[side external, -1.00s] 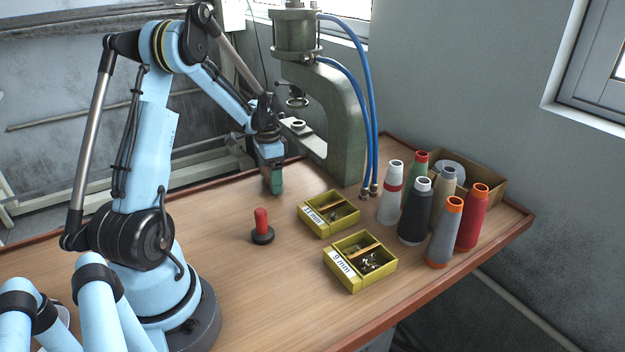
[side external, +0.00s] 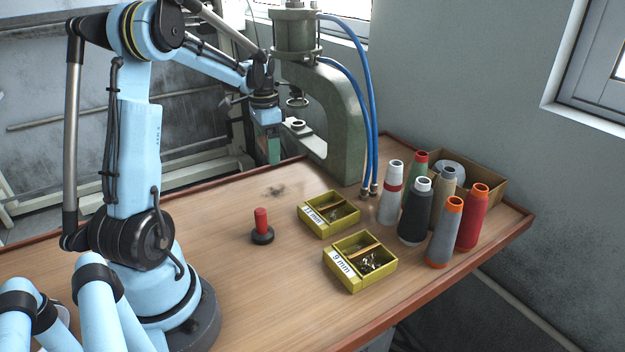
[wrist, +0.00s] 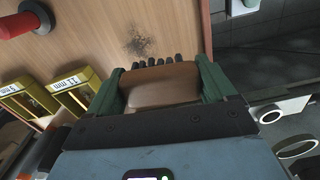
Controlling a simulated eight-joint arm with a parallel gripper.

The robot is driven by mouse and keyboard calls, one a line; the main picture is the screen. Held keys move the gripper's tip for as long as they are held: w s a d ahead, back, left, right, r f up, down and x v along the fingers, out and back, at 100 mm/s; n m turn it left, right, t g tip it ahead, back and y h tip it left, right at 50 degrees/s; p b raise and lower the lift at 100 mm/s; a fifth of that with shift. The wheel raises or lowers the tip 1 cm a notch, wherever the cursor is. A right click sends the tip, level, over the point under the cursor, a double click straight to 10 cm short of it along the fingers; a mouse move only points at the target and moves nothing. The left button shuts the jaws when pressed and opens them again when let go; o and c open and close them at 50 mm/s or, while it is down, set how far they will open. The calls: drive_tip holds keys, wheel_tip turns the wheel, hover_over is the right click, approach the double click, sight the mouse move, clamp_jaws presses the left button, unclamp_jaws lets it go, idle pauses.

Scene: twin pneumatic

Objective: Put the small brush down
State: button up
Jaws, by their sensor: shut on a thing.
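The small brush (wrist: 160,86) has a brown body and a row of dark bristles. In the wrist view it sits between the green fingers of my gripper (side external: 273,150), which is shut on it. The bristles point away from the gripper toward the tabletop. In the side view my gripper is raised above the wooden table (side external: 215,225), beside the green press, and the brush is hard to make out there. A dark smudge (side external: 277,191) lies on the tabletop near the gripper; it also shows in the wrist view (wrist: 137,43).
The green press (side external: 345,115) stands at the back right of the gripper. A red-handled tool (side external: 261,226) stands upright, left of the 11 mm box (side external: 328,213) and 9 mm box (side external: 360,262). Several thread cones (side external: 414,211) stand at right.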

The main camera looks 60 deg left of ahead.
idle(0.4)
drive_tip(key=s+d+r+m, duration=0.1)
drive_tip(key=d+r+m, duration=0.25)
drive_tip(key=d, duration=0.95)
drive_tip(key=d+r+m, duration=0.2)
drive_tip(key=d+m, duration=0.2)
drive_tip(key=d, duration=0.9)
drive_tip(key=s+d+f+m, duration=0.3)
drive_tip(key=s+d+m, duration=0.6)
drive_tip(key=s+d, duration=0.55)
hover_over(285, 277)
wheel_tip(285, 277, down, 7)
drive_tip(key=shift+r, duration=0.15)
drive_tip(key=shift+f, duration=2)
drive_tip(key=shift+f, duration=0.15)
